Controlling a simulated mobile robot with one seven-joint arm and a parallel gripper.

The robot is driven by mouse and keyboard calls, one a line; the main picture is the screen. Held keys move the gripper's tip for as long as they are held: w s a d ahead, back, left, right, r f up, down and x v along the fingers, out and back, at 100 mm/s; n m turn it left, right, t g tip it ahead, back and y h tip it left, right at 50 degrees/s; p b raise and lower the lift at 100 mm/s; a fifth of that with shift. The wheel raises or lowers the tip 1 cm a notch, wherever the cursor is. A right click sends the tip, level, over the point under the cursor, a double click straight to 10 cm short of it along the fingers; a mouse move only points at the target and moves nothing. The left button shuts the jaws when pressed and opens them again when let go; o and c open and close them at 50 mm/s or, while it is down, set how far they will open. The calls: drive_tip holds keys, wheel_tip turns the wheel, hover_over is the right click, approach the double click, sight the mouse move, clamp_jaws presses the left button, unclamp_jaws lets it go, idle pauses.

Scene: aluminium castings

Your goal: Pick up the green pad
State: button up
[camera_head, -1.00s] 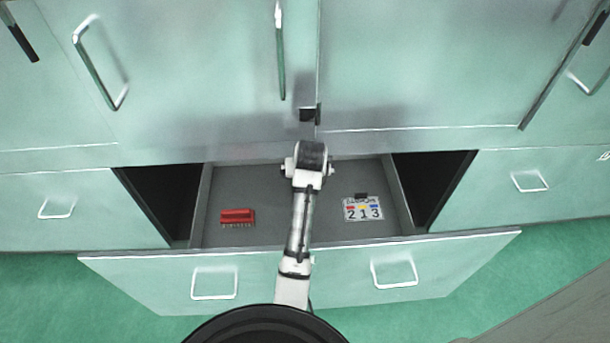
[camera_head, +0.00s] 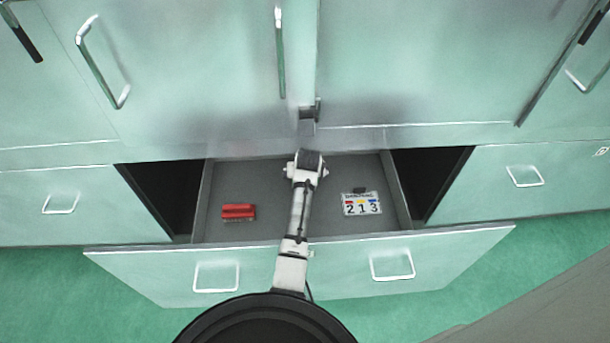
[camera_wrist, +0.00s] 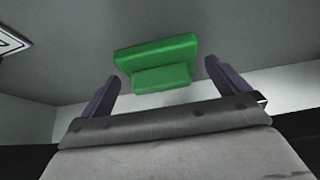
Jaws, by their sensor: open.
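The green pad (camera_wrist: 160,65) is a block with a raised step along one side. It shows in the wrist view on the grey drawer floor, ahead of my gripper (camera_wrist: 161,72). My gripper's two dark fingers are spread to either side of the pad in the picture. I cannot tell how much distance is left between the fingertips and the pad. In the head view I do not see the pad or the fingers; my arm covers the middle of the drawer.
Drawer walls enclose the space. The drawer front (camera_head: 140,268) stands out from the pale green cabinets.

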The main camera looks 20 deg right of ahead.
drive_tip(key=shift+c, duration=0.3)
drive_tip(key=c, duration=0.9)
drive_tip(key=shift+o, duration=0.2)
drive_tip(key=shift+s, duration=0.1)
drive_tip(key=shift+s+a+r, duration=0.15)
drive_tip(key=shift+s+r, duration=0.3)
drive_tip(key=shift+r, duration=0.05)
drive_tip(key=s+a+r+b, duration=0.1)
drive_tip(key=s+r, duration=0.2)
drive_tip(key=s, duration=0.3)
drive_tip(key=s+a+r+b, duration=0.1)
drive_tip(key=s+a+r, duration=0.1)
drive_tip(key=s+r, duration=0.2)
drive_tip(key=shift+s+a, duration=0.25)
drive_tip(key=shift+s, duration=0.9)
